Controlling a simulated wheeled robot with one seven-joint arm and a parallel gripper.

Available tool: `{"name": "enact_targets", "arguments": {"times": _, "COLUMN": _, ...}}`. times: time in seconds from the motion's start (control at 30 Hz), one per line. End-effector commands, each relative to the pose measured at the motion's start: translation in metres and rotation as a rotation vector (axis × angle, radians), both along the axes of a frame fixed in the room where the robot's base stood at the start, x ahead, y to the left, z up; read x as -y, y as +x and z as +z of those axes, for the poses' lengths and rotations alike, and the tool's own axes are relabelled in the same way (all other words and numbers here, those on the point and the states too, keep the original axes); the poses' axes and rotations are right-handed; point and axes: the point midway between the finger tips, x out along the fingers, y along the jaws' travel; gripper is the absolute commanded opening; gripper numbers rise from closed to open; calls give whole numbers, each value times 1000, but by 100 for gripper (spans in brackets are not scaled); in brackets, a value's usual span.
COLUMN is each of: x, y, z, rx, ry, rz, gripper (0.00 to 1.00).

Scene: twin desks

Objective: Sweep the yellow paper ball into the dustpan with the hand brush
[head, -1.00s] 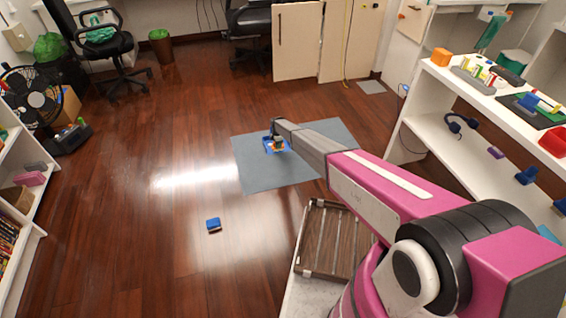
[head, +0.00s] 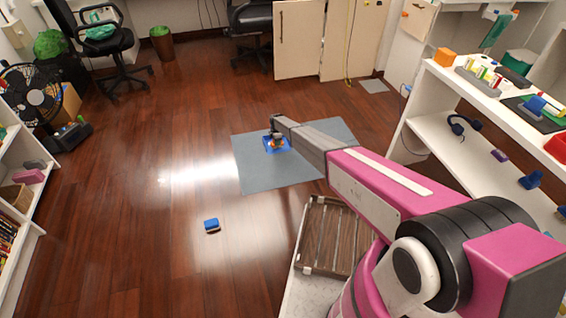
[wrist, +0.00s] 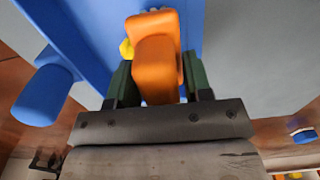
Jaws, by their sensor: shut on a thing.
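My gripper (wrist: 160,82) is shut on the orange handle of the hand brush (wrist: 157,65), seen close up in the wrist view. The blue dustpan (head: 285,149) lies on the grey mat, directly under the gripper in the head view. In the wrist view its blue surface (wrist: 80,30) spreads behind the brush, with a rounded blue handle at the left. A sliver of the yellow paper ball (wrist: 126,48) shows at the brush's left edge, against the blue pan. The brush hides the rest, and I cannot tell whether the ball rests inside the pan.
The grey mat (head: 250,178) lies on the open wooden floor. A small blue block (head: 212,225) is on the floor at front left. A slatted brown rack (head: 330,240) is beside my arm. White shelves (head: 450,140) stand at right; a fan (head: 35,100) stands at left.

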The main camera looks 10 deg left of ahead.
Motion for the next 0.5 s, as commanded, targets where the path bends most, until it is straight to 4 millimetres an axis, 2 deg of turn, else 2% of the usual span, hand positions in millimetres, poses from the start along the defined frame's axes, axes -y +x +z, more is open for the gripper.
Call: {"name": "enact_targets", "arguments": {"times": 0.5, "x": 14, "y": -23, "z": 7, "rx": 0, "ry": 0, "rz": 0, "gripper": 0}}
